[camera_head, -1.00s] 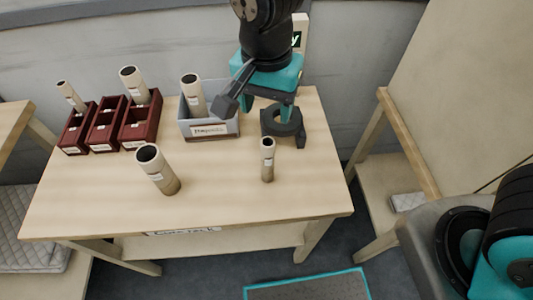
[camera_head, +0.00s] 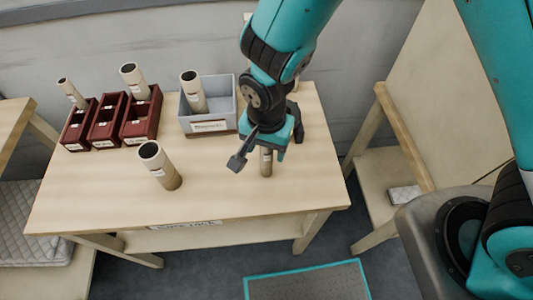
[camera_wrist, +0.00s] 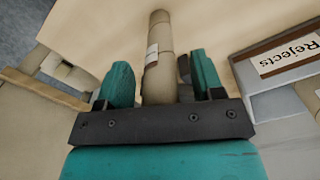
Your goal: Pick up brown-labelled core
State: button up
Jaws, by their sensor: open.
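A slim tan core (camera_head: 266,163) stands on the table's right side, partly hidden by my gripper (camera_head: 268,146). In the wrist view, this core (camera_wrist: 158,62) runs between the two teal fingers of my gripper (camera_wrist: 160,82). The fingers are open, with a gap showing on each side of the core. Its label (camera_wrist: 152,53) looks pale with a thin darker edge; I cannot tell whether it is the brown one. A wider core (camera_head: 160,167) with a pale label stands to the left on the table.
A grey bin (camera_head: 227,108) behind holds one core (camera_head: 193,91); its sign (camera_wrist: 288,55) reads "Rejects" in the wrist view. Red bins (camera_head: 140,120) stand at the back left, with cores in two of them. The table's front middle (camera_head: 215,190) is clear.

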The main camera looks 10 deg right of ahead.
jog(key=c, duration=1)
